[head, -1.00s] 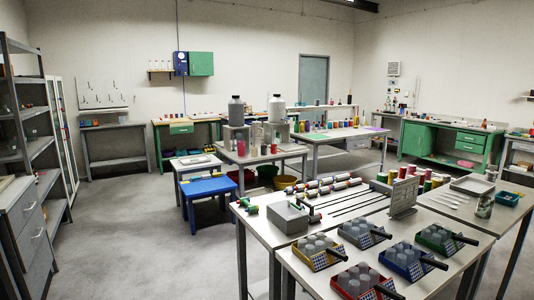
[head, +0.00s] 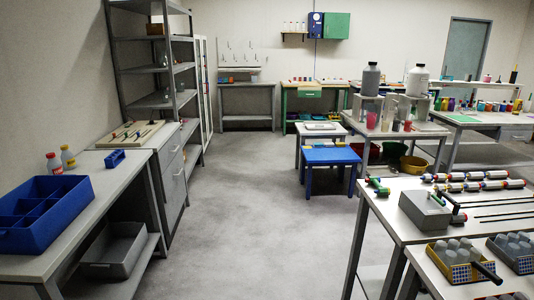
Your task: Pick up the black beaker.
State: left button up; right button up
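I cannot make out a black beaker for certain in the head view. Small cups and glassware, among them a reddish cup (head: 407,126), stand on a table (head: 425,129) at the back right, below two large bottles on stands. They are too small to tell apart well. Neither of my grippers is in view.
A blue divided crate (head: 40,225) sits on a bench at left, with a grey bin (head: 115,250) below. Shelving (head: 150,70) stands behind. A blue stool (head: 330,157) is mid-room. A workbench (head: 400,185) fills the right front. Grey floor (head: 250,210) between is clear.

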aim_at(396, 126)
jog(key=i, duration=2.2)
jog(key=i+l+z, duration=0.25)
jog(key=i, duration=0.85)
jog(key=i+z, duration=0.3)
jog(key=i, duration=0.75)
jog(key=i+l, duration=0.35)
jog(key=i+l+z, duration=0.15)
jog(key=i+l, duration=0.25)
jog(key=i+l+z, duration=0.15)
jog(key=i+l, duration=0.3)
jog(key=i+l+z, duration=0.15)
jog(key=i+l, duration=0.3)
jog(key=i+l+z, duration=0.15)
jog(key=i+l, duration=0.25)
jog(key=i+l+z, duration=0.15)
jog(key=i+l, duration=0.15)
jog(key=i, duration=0.3)
jog(key=i+l+z, duration=0.1)
jog(key=i+l, duration=0.15)
jog(key=i, duration=0.25)
jog(key=i+l+z, duration=0.15)
jog(key=i, duration=0.35)
jog(key=k+l+u, duration=0.2)
jog(key=l, duration=0.2)
jog(key=l+u, duration=0.2)
jog(key=l, duration=0.25)
jog(key=k+l+u, duration=0.45)
jog(key=l, duration=0.25)
jog(key=i, duration=0.05)
